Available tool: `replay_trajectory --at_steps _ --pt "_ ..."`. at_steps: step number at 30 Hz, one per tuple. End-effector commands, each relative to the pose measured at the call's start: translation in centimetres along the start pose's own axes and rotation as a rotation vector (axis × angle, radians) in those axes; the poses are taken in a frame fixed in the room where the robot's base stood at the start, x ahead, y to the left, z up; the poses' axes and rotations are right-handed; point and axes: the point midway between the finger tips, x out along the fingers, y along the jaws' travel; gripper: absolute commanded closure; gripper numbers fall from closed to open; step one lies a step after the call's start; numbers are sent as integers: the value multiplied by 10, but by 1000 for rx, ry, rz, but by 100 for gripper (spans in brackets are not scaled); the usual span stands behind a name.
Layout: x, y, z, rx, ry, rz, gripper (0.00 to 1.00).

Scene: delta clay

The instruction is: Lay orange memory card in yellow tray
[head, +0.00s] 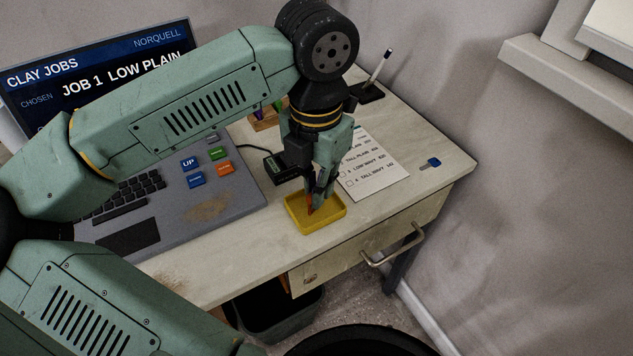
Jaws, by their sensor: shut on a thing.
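The yellow tray (331,226) lies on the desk near its front edge. My gripper (313,205) points down over the tray, with its fingertips low inside or just above it. It is shut on the orange memory card (310,210), of which only a small orange sliver shows at the fingertips. The fingers hide most of the card. I cannot tell whether the card touches the tray floor.
A black card reader (270,168) with a cable sits behind the tray. A paper list (375,172), a blue card (430,163) and a pen in a holder (378,70) are to the right. A laptop-like console (200,207) stands left. A dark bin (275,318) is below the desk.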

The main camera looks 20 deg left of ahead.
Motion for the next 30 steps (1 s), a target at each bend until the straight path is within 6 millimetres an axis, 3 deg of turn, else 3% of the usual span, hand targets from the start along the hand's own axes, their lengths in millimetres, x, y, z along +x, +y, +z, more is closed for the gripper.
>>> replay_trajectory --at_steps 9,20,23,30 --pt "0 0 0 0 0 0 71" --pt "-3 0 0 0 0 0 70" --pt "-9 0 0 -1 -1 2 70" --pt "-59 0 1 -1 -3 2 70"
